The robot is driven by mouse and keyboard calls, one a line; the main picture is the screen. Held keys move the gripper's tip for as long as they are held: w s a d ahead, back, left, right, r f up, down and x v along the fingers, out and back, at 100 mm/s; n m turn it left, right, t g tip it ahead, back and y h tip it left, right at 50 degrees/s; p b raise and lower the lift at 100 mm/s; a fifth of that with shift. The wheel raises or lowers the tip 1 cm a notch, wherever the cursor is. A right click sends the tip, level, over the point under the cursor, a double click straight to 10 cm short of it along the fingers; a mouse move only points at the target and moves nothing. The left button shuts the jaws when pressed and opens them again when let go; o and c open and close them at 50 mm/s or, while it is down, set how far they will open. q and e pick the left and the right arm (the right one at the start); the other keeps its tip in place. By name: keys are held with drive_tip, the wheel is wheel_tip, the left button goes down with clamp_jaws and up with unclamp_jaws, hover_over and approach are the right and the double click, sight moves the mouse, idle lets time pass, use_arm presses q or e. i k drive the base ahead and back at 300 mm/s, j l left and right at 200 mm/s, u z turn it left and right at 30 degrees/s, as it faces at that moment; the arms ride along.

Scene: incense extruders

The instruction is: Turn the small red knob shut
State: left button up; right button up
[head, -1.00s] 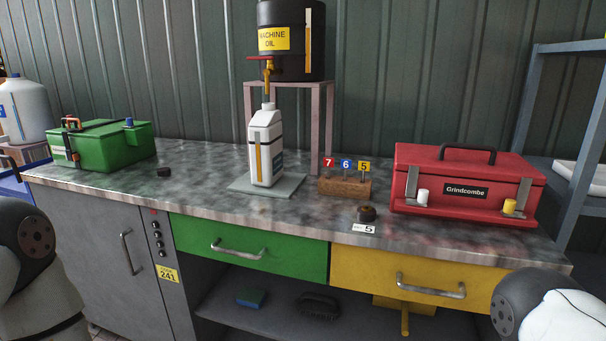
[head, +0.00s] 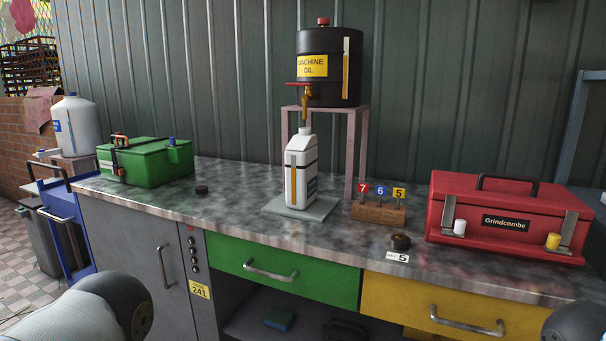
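A black machine oil drum (head: 327,88) stands on a pinkish stand at the back of the bench. Its brass tap (head: 305,104) has a red handle (head: 303,85) lying crosswise, and a red cap (head: 323,21) sits on top of the drum. A white bottle (head: 303,160) with an amber sight strip stands under the tap on a grey plate (head: 325,210). I cannot tell whether oil is flowing. A tiny red knob or light (head: 190,228) tops a column of dark knobs on the cabinet front. Only parts of my arms show at the bottom corners; both grippers are out of view.
A green box (head: 150,165) and small black disc (head: 202,190) are on the left. A numbered wooden block (head: 378,212), a dark round knob-like piece (head: 401,243) and a red toolbox (head: 500,215) are on the right. The front middle of the bench is clear.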

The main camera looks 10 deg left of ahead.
sight(323, 21)
drive_tip(key=i+j+z, duration=0.15)
drive_tip(key=j+z, duration=0.5)
drive_tip(key=i+j+z, duration=0.1)
drive_tip(key=j+z, duration=0.2)
drive_tip(key=j, duration=0.15)
